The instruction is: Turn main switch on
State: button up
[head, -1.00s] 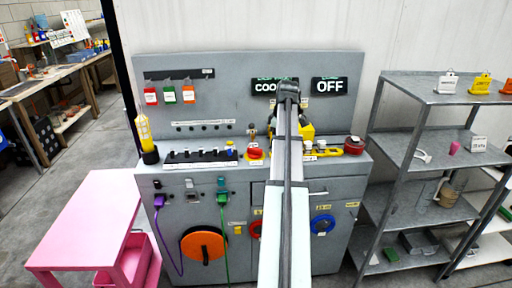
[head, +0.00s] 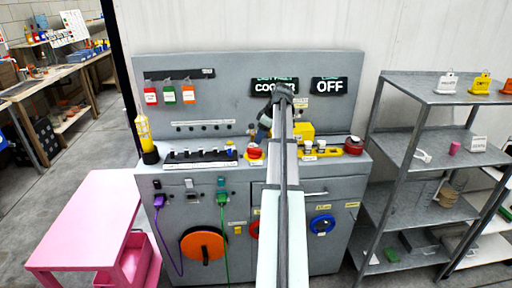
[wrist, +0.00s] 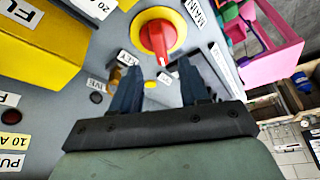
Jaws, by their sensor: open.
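The main switch, a red knob on a round yellow base, sits on the grey panel beside a label reading MAIN. It is near the top middle of the wrist view (wrist: 157,38) and left of my arm in the head view (head: 254,152). My gripper (wrist: 158,72) is open, with its two dark fingers pointing toward the switch. The knob lies just beyond the fingertips, and nothing shows between them. In the head view my gripper (head: 264,126) is partly hidden by my arm, above the console's ledge. I cannot tell whether it touches the switch.
A yellow box (wrist: 38,42) stands left of the switch in the wrist view. On the console, a sign reads OFF (head: 329,87), and a red button (head: 354,146) is at the right. A pink table (head: 85,215) stands left, metal shelves (head: 430,98) right.

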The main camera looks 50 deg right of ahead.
aim_at(256, 149)
jog(key=shift+x, duration=3.15)
grip_shut()
